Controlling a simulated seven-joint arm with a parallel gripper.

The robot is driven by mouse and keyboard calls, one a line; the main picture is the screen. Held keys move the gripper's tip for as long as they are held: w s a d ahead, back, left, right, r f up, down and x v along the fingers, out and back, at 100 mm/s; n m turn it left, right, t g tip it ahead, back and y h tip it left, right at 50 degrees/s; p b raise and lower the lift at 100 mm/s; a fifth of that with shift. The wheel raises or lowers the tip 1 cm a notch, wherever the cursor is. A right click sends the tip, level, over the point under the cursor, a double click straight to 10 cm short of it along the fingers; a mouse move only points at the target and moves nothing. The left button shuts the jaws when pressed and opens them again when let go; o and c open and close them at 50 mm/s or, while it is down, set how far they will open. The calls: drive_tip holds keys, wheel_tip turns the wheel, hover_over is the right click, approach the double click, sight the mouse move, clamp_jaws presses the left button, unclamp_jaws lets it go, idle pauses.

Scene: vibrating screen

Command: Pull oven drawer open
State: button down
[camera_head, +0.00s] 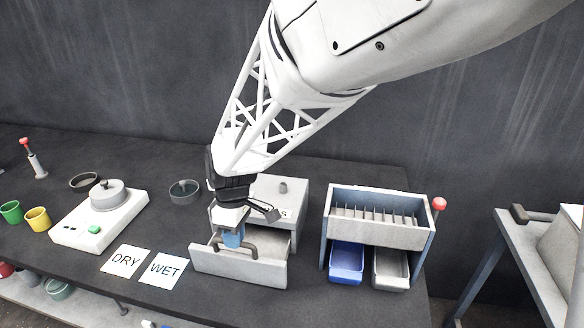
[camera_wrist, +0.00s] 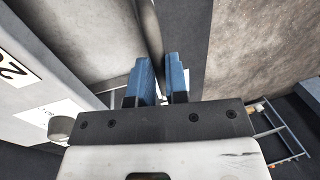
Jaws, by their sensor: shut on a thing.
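The grey oven (camera_head: 290,190) stands on the dark bench, with a small knob on top. Its drawer (camera_head: 262,271) is pulled out toward the front, and part of its inside shows behind the front panel. My gripper (camera_head: 232,240) is at the drawer's dark bar handle (camera_head: 251,249), with its blue fingers pointing down. In the wrist view the blue fingers (camera_wrist: 159,80) are on both sides of the handle (camera_wrist: 153,35) and shut on it. My arm and gripper hide part of the oven and the drawer's back.
Cards marked DRY (camera_head: 124,260) and WET (camera_head: 167,269) lie left of the drawer. A slotted divider box (camera_head: 376,233) with blue and grey trays stands close on the right.

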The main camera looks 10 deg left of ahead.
drive_tip(key=c, duration=1.1)
unclamp_jaws()
drive_tip(key=shift+r, duration=0.15)
drive_tip(key=shift+w+r, duration=0.25)
drive_tip(key=shift+r, duration=1)
drive_tip(key=shift+w+r, duration=0.3)
drive_tip(key=shift+r, duration=0.9)
drive_tip(key=shift+w+r, duration=0.25)
drive_tip(key=shift+r, duration=1)
